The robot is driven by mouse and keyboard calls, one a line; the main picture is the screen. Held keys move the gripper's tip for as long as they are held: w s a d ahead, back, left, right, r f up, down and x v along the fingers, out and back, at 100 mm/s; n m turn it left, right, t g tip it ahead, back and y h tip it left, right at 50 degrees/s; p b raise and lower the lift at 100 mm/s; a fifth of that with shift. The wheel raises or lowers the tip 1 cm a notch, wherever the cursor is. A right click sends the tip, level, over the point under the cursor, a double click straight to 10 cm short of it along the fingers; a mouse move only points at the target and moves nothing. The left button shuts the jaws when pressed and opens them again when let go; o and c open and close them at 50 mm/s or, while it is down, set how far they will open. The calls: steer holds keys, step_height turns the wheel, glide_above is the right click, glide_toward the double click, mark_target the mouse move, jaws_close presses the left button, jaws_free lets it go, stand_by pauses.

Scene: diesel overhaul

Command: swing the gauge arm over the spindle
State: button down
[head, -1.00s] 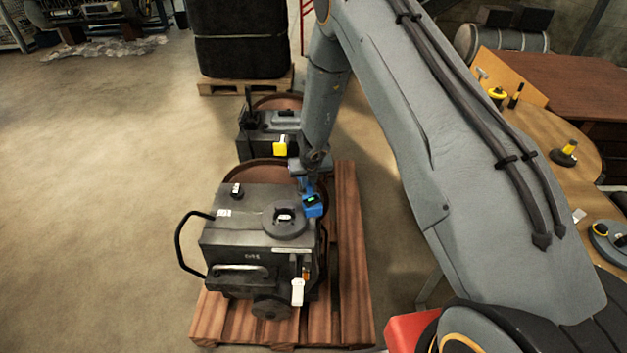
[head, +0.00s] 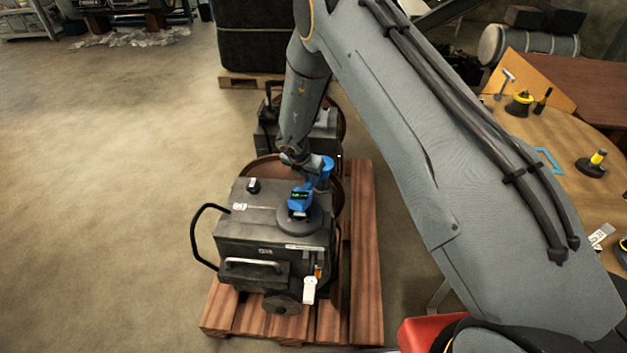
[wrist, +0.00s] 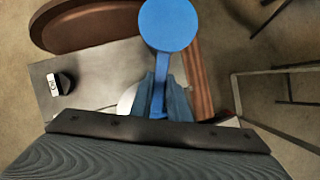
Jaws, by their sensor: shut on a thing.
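The blue gauge arm has a round post top (wrist: 168,25) in the wrist view, with a thin bar running from it between my fingers. The gauge head covers the disc's middle, where the spindle is, so I cannot tell the exact alignment. My gripper (wrist: 160,98) is shut on the gauge arm's bar. In the head view its fingertips are largely hidden behind my wrist and the blue parts.
The engine block (head: 265,252) sits on a wooden pallet (head: 365,260). A small black knob (head: 253,186) is on its top left, a white tag (head: 309,290) at its front right. A second machine stands behind. A round wooden table (head: 545,125) is at right. Floor is clear at left.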

mark_target(304, 186)
steer(key=shift+w+a+r, duration=0.1)
steer(key=shift+w+a, duration=0.05)
steer(key=shift+w, duration=0.1)
stand_by(0.3)
steer(key=c, duration=1.7)
jaws_free()
steer(key=shift+s, duration=0.1)
steer(key=b+v, duration=0.2)
steer(key=v, duration=0.5)
steer(key=shift+a+r, duration=0.1)
steer(key=shift+r, duration=0.2)
